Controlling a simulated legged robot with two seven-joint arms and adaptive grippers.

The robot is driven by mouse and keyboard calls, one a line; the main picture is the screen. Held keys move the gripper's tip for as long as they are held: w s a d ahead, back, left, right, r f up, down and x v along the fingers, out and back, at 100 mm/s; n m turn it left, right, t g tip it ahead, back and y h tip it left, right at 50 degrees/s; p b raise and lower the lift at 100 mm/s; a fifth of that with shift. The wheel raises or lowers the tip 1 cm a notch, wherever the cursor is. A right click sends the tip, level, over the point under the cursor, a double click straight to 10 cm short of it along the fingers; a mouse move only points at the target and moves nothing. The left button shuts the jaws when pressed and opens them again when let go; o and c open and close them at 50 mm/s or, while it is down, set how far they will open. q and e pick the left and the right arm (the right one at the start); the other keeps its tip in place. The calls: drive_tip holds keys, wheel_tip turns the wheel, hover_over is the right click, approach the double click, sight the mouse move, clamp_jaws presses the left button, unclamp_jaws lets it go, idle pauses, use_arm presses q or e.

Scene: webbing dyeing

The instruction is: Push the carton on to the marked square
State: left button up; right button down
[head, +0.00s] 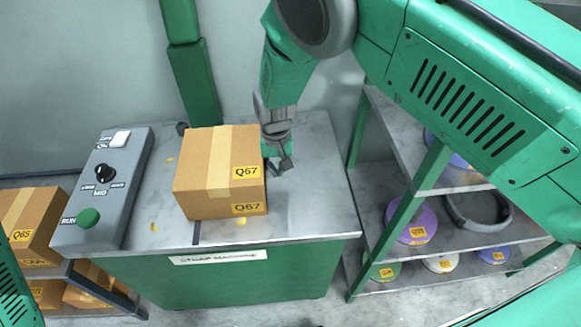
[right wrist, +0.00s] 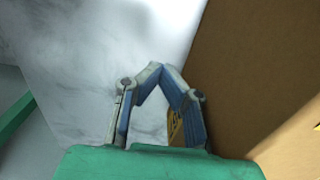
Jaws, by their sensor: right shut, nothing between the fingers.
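The brown carton (head: 207,184), labelled Q67, stands upright on the grey marbled top of the strap machine table (head: 310,205). Yellow corner marks of the square (head: 155,227) show to the carton's left and at its front edge; the other marks are hidden. A gap of bare table lies between the left marks and the carton. My right gripper (head: 279,166) is shut and empty, low at the carton's right side. In the right wrist view the gripper (right wrist: 158,72) has the carton wall (right wrist: 255,75) close on its right; I cannot tell whether they touch. My left gripper is out of view.
A grey control box (head: 104,190) with a green button and black knob stands at the table's left. A green post (head: 192,75) rises behind. Shelves with spools (head: 413,222) stand right, and more cartons (head: 30,222) sit on a rack at left.

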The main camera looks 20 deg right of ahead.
drive_tip(key=shift+w+a+b, duration=0.2)
drive_tip(key=shift+a+b, duration=0.1)
drive_tip(key=shift+a, duration=0.55)
drive_tip(key=shift+w+a+b, duration=0.2)
drive_tip(key=shift+a+b, duration=0.1)
drive_tip(key=shift+a, duration=0.55)
drive_tip(key=shift+w+a+b, duration=0.2)
drive_tip(key=shift+a+b, duration=0.1)
drive_tip(key=shift+a, duration=0.55)
drive_tip(key=shift+w+a+b, duration=0.15)
drive_tip(key=shift+a+b, duration=0.3)
drive_tip(key=shift+a, duration=0.4)
drive_tip(key=shift+d, duration=0.15)
drive_tip(key=shift+d+p, duration=0.45)
drive_tip(key=shift+s+d+p, duration=0.3)
drive_tip(key=shift+d+p, duration=0.1)
drive_tip(key=shift+d, duration=0.55)
wheel_tip(320, 180, up, 16)
drive_tip(key=p, duration=1.1)
drive_tip(key=shift+p, duration=0.35)
